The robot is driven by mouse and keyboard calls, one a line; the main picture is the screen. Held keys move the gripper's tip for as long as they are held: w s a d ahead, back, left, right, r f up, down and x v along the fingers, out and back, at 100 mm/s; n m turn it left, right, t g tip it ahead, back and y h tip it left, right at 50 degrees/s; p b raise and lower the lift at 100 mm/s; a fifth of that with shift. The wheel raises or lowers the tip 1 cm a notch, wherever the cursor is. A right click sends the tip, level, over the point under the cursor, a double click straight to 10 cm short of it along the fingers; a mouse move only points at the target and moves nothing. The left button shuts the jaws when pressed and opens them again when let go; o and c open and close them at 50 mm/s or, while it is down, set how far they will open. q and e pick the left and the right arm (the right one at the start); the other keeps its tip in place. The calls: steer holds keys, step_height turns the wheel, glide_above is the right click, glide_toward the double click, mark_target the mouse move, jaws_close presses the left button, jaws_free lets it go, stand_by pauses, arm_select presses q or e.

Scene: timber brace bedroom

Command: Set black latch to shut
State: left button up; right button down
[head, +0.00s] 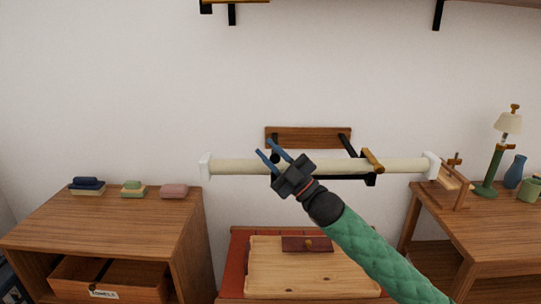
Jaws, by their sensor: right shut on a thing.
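A pale round bar (330,167) with white end caps runs level in front of the wall. A small black part, which looks like the black latch (275,157), shows at the bar's left half, between the blue fingers of my right gripper (269,149). The gripper reaches up from the lower right and is shut on this part. The gripper body hides some of the bar and most of the latch, so I cannot tell the latch's setting. My left gripper is not in view.
A wooden wall plate (308,137) with dark arms is behind the bar, and a brown peg (372,160) crosses its right half. A wooden cabinet (120,222) stands left, a desk (490,222) with a lamp (508,125) right. A wooden board (310,275) lies below.

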steer(key=shift+s+a+f+n+g+y+b, duration=0.1)
steer(key=shift+s+f+n+g+y+b, duration=0.25)
steer(key=shift+f+n+g+b, duration=0.3)
steer(key=shift+s+f+n+g+y+b, duration=0.1)
steer(key=shift+f+n+g+y+b, duration=0.35)
steer(key=shift+f+n+b, duration=0.3)
steer(key=shift+f, duration=0.25)
steer(key=c, duration=1.2)
jaws_free()
steer(key=shift+s+a, duration=0.1)
steer(key=shift+c, duration=0.2)
steer(key=shift+r, duration=0.1)
steer(key=v, duration=0.8)
steer(key=shift+b, duration=0.35)
